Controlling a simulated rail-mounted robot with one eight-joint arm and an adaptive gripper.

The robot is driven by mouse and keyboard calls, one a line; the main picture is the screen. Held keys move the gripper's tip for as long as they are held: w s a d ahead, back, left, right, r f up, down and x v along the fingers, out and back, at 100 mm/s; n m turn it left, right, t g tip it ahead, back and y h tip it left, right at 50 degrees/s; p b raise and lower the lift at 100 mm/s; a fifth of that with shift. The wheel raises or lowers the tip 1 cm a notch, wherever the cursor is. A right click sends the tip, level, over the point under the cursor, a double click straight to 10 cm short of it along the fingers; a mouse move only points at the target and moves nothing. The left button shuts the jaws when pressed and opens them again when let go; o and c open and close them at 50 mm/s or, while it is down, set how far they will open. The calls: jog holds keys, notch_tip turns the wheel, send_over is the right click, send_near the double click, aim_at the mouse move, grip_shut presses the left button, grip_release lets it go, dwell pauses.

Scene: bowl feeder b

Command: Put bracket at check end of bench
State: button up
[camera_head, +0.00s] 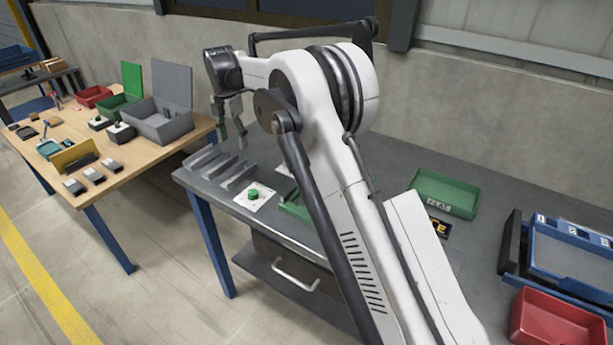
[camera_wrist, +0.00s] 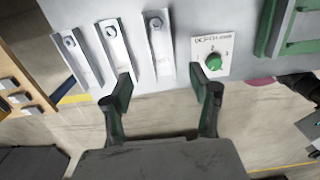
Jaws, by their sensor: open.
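Three grey angled metal pieces, bracket-like, stand in a row at the left end of the grey bench (camera_head: 390,155): left (camera_head: 200,158), middle (camera_head: 222,165) and right (camera_head: 240,177). In the wrist view, the left (camera_wrist: 82,55), middle (camera_wrist: 117,50) and right (camera_wrist: 159,45) pieces each show a round bolt-like spot. I cannot tell which is the task's bracket. My gripper (camera_head: 232,135) is above this bench end. In the wrist view my gripper (camera_wrist: 160,76) is open and empty, its fingertips near the lower ends of the middle and right pieces. No check-end mark is readable.
A white plate with a green knob (camera_head: 253,195) lies right of the metal pieces. A green tray (camera_head: 445,194), red bin (camera_head: 555,322) and blue-framed case (camera_head: 565,250) are farther right. A wooden table (camera_head: 130,160) with boxes stands left, across a floor gap.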

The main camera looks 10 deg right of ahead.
jog(key=s+d+r+m+t, duration=0.2)
jog(key=s+d+r+m, duration=0.4)
jog(key=s+d+r, duration=0.3)
jog(key=s+d+r+m+t, duration=0.1)
jog(key=s+d+r+m, duration=0.55)
jog(key=s+r, duration=0.35)
jog(key=s+d+f+m+t, duration=0.1)
jog(key=s+d+f+m, duration=0.2)
jog(key=s, duration=0.6)
jog(key=s+d+f+m+t, duration=0.1)
jog(key=s+d+f+m, duration=0.2)
jog(key=s+m, duration=0.3)
jog(key=s+d+f+m+t, duration=0.2)
jog(key=s+m, duration=0.3)
jog(key=s, duration=0.9)
jog(key=shift+s+d+f, duration=0.2)
jog(key=shift+d+f, duration=0.3)
jog(key=shift+f, duration=0.4)
jog(key=shift+m, duration=0.25)
